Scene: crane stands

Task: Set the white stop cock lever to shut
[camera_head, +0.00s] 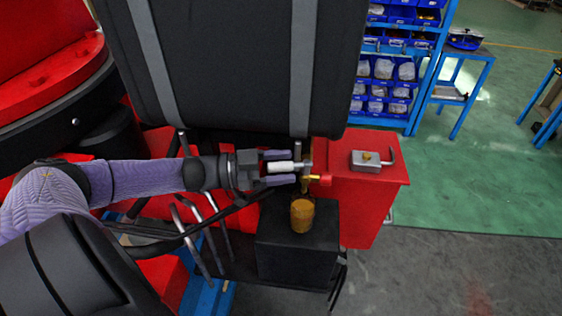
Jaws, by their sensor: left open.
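The white stop cock lever (281,167) points left from a grey valve body (306,165) with a brass spout (317,178). The valve sits just below the black strapped tank, at the left edge of a red box. My left gripper (278,168) comes in from the left with its two fingers apart, one on each side of the lever. The lever lies between the fingers; I cannot tell whether they touch it. My right gripper is not in view.
A brown cup (302,214) stands on a black box (290,258) below the spout. A grey padlock-like piece (371,161) lies on the red box (360,200). The black tank (245,60) hangs close above my gripper. Bent metal rods (203,232) stand below my arm.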

